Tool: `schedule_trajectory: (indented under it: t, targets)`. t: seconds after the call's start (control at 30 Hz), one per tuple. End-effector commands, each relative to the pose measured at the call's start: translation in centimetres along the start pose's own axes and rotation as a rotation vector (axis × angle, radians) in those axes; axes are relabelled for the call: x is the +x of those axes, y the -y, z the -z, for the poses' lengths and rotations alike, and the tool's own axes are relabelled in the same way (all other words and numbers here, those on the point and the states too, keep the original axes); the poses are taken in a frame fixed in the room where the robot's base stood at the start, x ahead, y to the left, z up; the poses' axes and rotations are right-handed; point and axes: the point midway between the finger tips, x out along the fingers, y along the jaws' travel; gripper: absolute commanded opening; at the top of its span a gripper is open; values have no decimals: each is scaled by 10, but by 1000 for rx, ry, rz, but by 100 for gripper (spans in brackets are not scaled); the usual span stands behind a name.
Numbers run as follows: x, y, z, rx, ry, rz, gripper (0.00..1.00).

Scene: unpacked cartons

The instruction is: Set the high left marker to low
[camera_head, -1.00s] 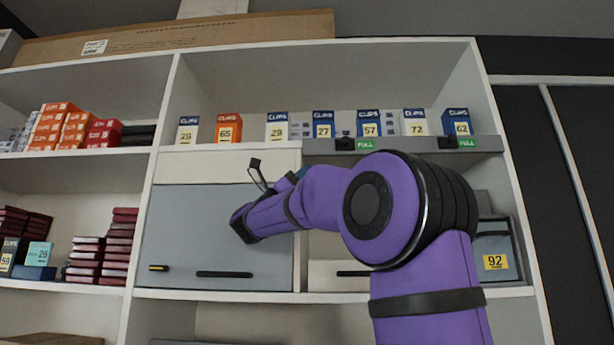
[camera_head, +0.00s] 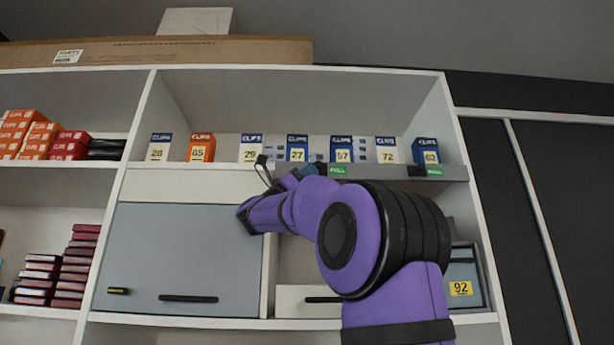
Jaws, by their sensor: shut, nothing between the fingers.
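The high left marker is a small black knob (camera_head: 319,169) on the grey rail under the top shelf's boxes. A green label (camera_head: 338,170) reading FULL shows beside it. My gripper (camera_head: 303,173) is small and partly hidden behind my purple wrist. Its dark tip is shut and empty, just left of the knob and close to it. I cannot tell whether they touch.
A second black marker (camera_head: 416,171) with a green FULL label sits further right on the rail. Several boxes, such as the one numbered 57 (camera_head: 342,150), stand above. A closed grey door (camera_head: 185,255) is lower left.

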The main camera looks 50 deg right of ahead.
Motion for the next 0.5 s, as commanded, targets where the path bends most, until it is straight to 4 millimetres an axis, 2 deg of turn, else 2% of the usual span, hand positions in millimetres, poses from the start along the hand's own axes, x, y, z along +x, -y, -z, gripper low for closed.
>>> schedule_trajectory:
  t: [0.23,0.5]
  targets:
    - [8,3,7,-2,0,2,0]
    - [41,14,40,-2,0,2,0]
